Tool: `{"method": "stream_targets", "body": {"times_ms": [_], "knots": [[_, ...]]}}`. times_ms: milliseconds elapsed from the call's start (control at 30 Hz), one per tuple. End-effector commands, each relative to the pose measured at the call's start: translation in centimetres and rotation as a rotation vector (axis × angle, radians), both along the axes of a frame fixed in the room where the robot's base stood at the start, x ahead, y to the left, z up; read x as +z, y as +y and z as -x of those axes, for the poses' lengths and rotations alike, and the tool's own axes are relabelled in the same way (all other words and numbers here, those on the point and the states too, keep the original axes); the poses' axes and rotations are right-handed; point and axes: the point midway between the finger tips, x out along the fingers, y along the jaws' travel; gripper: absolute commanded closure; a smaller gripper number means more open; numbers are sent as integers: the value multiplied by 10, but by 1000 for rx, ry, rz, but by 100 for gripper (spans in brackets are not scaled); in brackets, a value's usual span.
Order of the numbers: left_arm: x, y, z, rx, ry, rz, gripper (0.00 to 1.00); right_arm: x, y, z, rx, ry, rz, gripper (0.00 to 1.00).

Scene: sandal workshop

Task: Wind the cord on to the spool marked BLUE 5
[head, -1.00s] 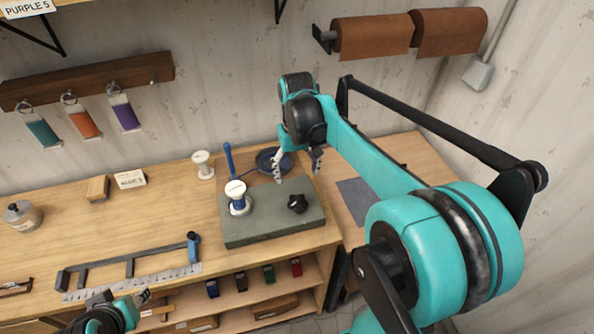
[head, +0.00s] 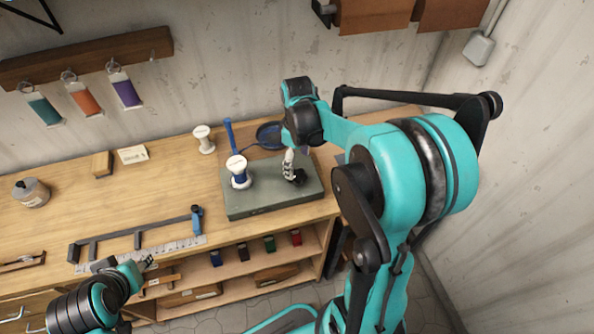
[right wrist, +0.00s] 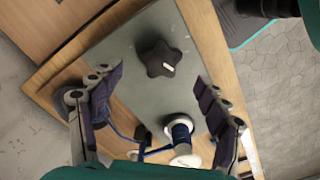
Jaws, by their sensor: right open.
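A white spool (head: 237,163) with some blue cord wound on it stands upright on a grey-green base (head: 255,206); its marking is too small to read. It also shows in the right wrist view (right wrist: 180,131). A black star-shaped knob (right wrist: 162,58) sits on the same base, beside the spool. My right gripper (head: 292,172) is down at the knob, partly covering it. In the right wrist view its fingers (right wrist: 153,85) are spread, with the knob between and beyond them. My left gripper (head: 146,262) is at the lower left, apart from these.
A blue post (head: 229,134) stands behind the spool. An empty-looking white spool (head: 203,139), a card (head: 133,155) and a wooden block (head: 101,164) stand farther left. The bench between is clear.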

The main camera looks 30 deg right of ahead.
Motion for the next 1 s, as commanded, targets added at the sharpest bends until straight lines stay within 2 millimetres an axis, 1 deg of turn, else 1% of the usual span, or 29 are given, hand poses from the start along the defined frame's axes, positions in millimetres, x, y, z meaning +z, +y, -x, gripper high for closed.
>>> {"method": "stream_targets", "body": {"times_ms": [33, 100, 200, 300, 433, 667, 767, 800, 867, 1000], "knots": [[-5, 0, 0, 0, 0, 0, 60, -12, 0, 0, -1, 0, 0, 25], [-9, 0, 0, 0, 0, 0, 60, -24, 0, 0, -1, 0, 0, 25], [-12, 0, 0, 0, 0, 0, 60, -38, 0, 0, -2, 0, 0, 25], [-15, 0, 0, 0, 0, 0, 60, -48, 0, 0, -2, 0, 0, 25], [-16, 0, 0, 0, 0, 0, 60, -54, 0, 0, -3, 0, 0, 25], [-15, 0, 0, 0, 0, 0, 60, -54, 0, 0, -3, 0, 0, 25], [-15, 0, 0, 0, 0, 0, 60, -54, 0, 0, -3, 0, 0, 49], [-15, 0, 0, 0, 0, 0, 60, -54, 0, 0, -3, 0, 0, 59], [-15, 0, 0, 0, 0, 0, 60, -54, 0, 0, -3, 0, 0, 74], [-15, 0, 0, 0, 0, 0, 60, -54, 0, 0, -4, 0, 0, 74]]}}
